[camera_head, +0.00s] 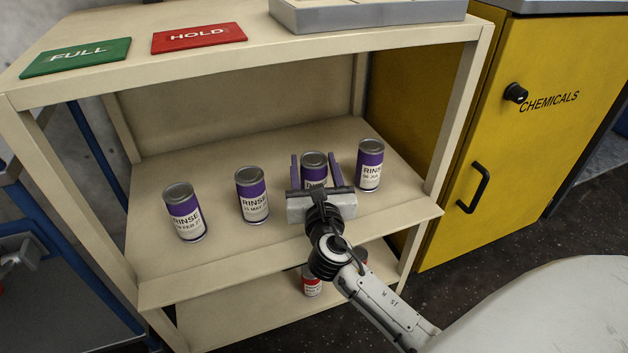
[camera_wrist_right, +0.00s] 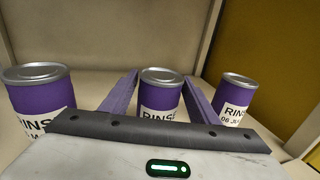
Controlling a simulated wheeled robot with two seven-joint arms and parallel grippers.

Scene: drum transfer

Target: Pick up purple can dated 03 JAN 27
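Several purple cans with grey lids and white RINSE labels stand upright in a row on the upper inner shelf. The leftmost can (camera_head: 184,212) reads about 19 FEB, the second can (camera_head: 252,195) about 15 MAY, and the rightmost can (camera_head: 370,165) about 06 JU-something. The third can (camera_head: 314,167) also shows in the right wrist view (camera_wrist_right: 160,92); my gripper hides its date. My right gripper (camera_head: 313,156) is open, its two purple fingers on either side of this third can, with gaps visible. My left gripper is not in view.
The beige shelf (camera_head: 160,292) has posts and a top board above the cans. Green FULL (camera_head: 77,57) and red HOLD (camera_head: 199,38) plates and a grey tray (camera_head: 365,16) lie on top. Red-labelled cans (camera_head: 312,283) stand below. A yellow CHEMICALS cabinet (camera_head: 540,140) is at right.

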